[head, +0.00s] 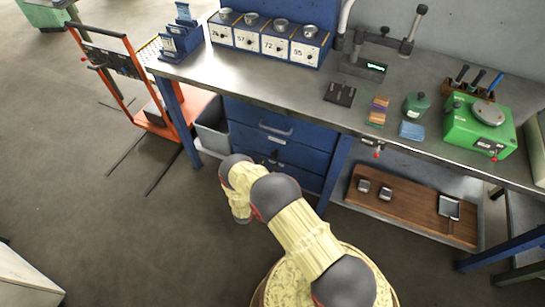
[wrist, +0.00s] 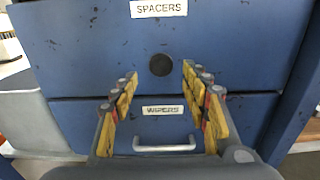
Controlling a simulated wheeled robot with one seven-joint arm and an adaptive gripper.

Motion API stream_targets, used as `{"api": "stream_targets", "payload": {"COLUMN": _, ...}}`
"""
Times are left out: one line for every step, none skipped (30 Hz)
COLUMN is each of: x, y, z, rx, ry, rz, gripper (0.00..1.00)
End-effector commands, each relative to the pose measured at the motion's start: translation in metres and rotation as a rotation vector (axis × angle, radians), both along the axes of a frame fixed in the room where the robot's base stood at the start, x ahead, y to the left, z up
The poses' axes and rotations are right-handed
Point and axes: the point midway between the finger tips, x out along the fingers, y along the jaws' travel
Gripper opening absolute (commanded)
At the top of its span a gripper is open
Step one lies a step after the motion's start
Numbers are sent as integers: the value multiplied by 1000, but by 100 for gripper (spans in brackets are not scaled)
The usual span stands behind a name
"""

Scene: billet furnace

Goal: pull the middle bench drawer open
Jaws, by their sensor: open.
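The blue bench drawers (head: 250,143) stand under the left part of the bench in the head view. In the wrist view a drawer front labelled SPACERS (wrist: 100,60) fills the upper part, with a round dark knob or hole (wrist: 161,65) at its middle. Below it is a drawer labelled WIPERS (wrist: 255,108) with a pale bar handle (wrist: 165,148). Both fronts look closed. My gripper (wrist: 159,73) is open, its yellow fingers pointing at the SPACERS front, one on each side of the round feature. I cannot tell whether they touch it. My arm hides the gripper in the head view.
A grey bin (head: 212,130) stands left of the drawers, beside an orange trolley (head: 155,118). A blue bench leg (head: 337,170) and a low shelf with a wooden tray (head: 415,213) are on the right.

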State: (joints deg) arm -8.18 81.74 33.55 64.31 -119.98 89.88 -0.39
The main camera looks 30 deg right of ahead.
Motion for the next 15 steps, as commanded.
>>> {"api": "stream_targets", "payload": {"x": 4, "y": -5, "z": -1, "rx": 0, "ry": -2, "rz": -3, "gripper": 46}}
{"api": "stream_targets", "payload": {"x": 6, "y": -9, "z": -1, "rx": 0, "ry": -2, "rz": -3, "gripper": 46}}
{"api": "stream_targets", "payload": {"x": 9, "y": -14, "z": -1, "rx": 1, "ry": -3, "rz": -5, "gripper": 46}}
{"api": "stream_targets", "payload": {"x": 12, "y": -18, "z": -1, "rx": 1, "ry": -3, "rz": -5, "gripper": 46}}
{"api": "stream_targets", "payload": {"x": 15, "y": -22, "z": -1, "rx": 1, "ry": -3, "rz": -5, "gripper": 46}}
{"api": "stream_targets", "payload": {"x": 19, "y": -27, "z": -1, "rx": 1, "ry": -3, "rz": -6, "gripper": 46}}
{"api": "stream_targets", "payload": {"x": 22, "y": -31, "z": -1, "rx": 0, "ry": -2, "rz": -6, "gripper": 46}}
{"api": "stream_targets", "payload": {"x": 24, "y": -34, "z": -1, "rx": 1, "ry": -2, "rz": -5, "gripper": 46}}
{"api": "stream_targets", "payload": {"x": 28, "y": -39, "z": -1, "rx": 1, "ry": -2, "rz": -5, "gripper": 46}}
{"api": "stream_targets", "payload": {"x": 31, "y": -42, "z": -1, "rx": 1, "ry": -2, "rz": -6, "gripper": 46}}
{"api": "stream_targets", "payload": {"x": 33, "y": -45, "z": -1, "rx": 2, "ry": -1, "rz": -5, "gripper": 46}}
{"api": "stream_targets", "payload": {"x": 36, "y": -48, "z": -1, "rx": 2, "ry": -1, "rz": -5, "gripper": 46}}
{"api": "stream_targets", "payload": {"x": 37, "y": -50, "z": -1, "rx": 2, "ry": -1, "rz": -4, "gripper": 46}}
{"api": "stream_targets", "payload": {"x": 39, "y": -52, "z": -1, "rx": 2, "ry": -1, "rz": -4, "gripper": 46}}
{"api": "stream_targets", "payload": {"x": 40, "y": -54, "z": -1, "rx": 1, "ry": 0, "rz": -5, "gripper": 46}}
